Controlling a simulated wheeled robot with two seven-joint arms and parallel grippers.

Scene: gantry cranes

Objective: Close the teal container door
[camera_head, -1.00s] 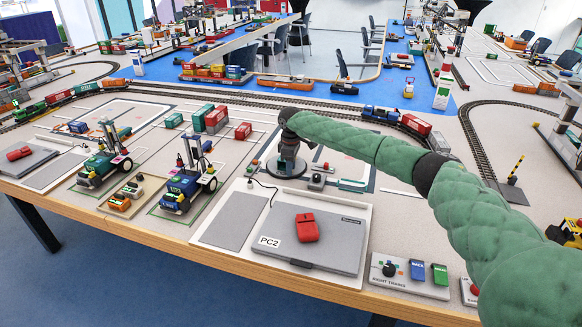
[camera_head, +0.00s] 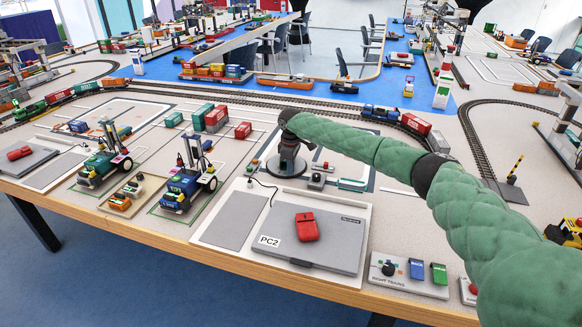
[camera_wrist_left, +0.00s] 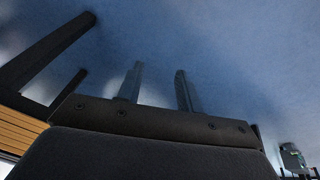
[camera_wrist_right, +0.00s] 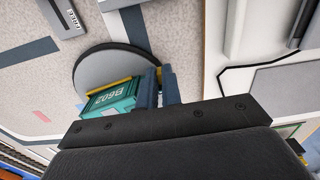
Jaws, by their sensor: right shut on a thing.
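The teal container (camera_wrist_right: 108,99) marked B602 stands on a round grey plate (camera_wrist_right: 95,64) in the right wrist view. A yellow strip runs along its upper edge. My right gripper (camera_wrist_right: 158,82) is at the container's right end, its fingers nearly together on what I take to be the teal door; the door itself is mostly hidden between them. In the head view my right gripper (camera_head: 288,168) is over the round plate and hides the container. My left gripper (camera_wrist_left: 157,75) is open and empty above the blue floor, outside the head view.
Toy straddle carriers (camera_head: 188,187) stand to the left. Red and teal containers (camera_head: 216,118) and a train track lie behind. A switch panel (camera_head: 410,275) is at the front right.

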